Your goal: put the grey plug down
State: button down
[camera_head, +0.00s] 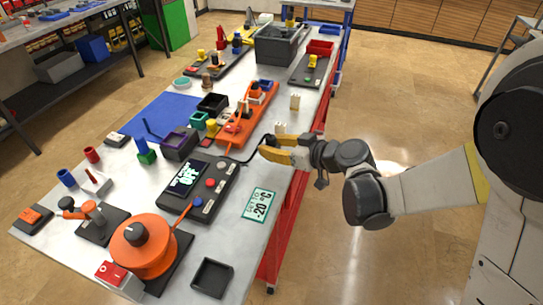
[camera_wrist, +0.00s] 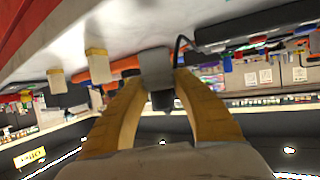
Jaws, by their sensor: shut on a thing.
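The grey plug (camera_wrist: 155,65) is held between the two yellow fingers of my gripper (camera_wrist: 160,88) in the wrist view, with a dark narrower end below it. A black cable (camera_wrist: 179,44) runs close beside the plug. In the head view my gripper (camera_head: 271,147) is at the right long edge of the workbench (camera_head: 225,238), near the orange fixture. The plug is mostly hidden by the fingers there, and the cable (camera_head: 254,151) curves from them to the black control box (camera_head: 197,187). I cannot tell whether the plug touches the bench.
An orange fixture (camera_head: 235,133) and small cream blocks (camera_head: 295,102) stand close to my gripper. Bare bench shows around the card.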

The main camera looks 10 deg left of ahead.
notch_tip(320, 180, down, 4)
jog(key=shift+r+b, duration=0.25)
jog(key=shift+b, duration=0.5)
jog(key=shift+r, duration=0.1)
jog(key=c, duration=1.1)
grip_release()
